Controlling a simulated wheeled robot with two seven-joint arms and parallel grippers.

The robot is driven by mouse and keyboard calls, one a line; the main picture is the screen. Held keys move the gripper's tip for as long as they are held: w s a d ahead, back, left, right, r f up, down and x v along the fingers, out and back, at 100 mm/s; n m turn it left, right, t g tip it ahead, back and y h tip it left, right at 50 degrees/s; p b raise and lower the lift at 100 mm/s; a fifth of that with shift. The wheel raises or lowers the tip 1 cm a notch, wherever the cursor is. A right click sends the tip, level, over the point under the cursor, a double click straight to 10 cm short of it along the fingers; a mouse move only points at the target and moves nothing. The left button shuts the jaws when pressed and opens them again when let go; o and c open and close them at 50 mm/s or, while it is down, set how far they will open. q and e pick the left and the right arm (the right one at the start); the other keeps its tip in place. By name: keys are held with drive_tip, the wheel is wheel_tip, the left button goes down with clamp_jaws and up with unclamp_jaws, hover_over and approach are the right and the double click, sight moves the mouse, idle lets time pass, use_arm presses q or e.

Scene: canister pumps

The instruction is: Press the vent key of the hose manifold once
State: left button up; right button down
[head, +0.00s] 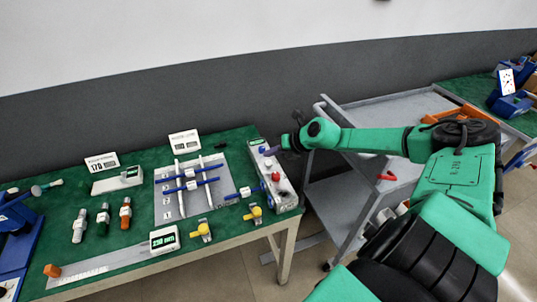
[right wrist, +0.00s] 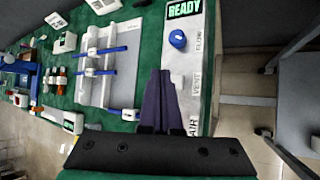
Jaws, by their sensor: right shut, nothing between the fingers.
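The hose manifold (head: 286,196) is a long light-grey box at the right end of the green table. Contact cannot be told. My left gripper is not in view.
A grey panel (head: 165,211) with blue-clamped rods lies left of the manifold. Yellow valves (head: 254,212), small coloured bottles (head: 103,218) and a gauge display (head: 164,239) stand on the table. A grey cart (head: 357,116) stands close to the right, under my right arm.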

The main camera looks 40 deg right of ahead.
sight(271, 164)
wheel_tip(271, 164, up, 4)
drive_tip(key=p, duration=0.2)
drive_tip(key=shift+f+p, duration=0.1)
drive_tip(key=shift+p, duration=0.25)
idle(0.5)
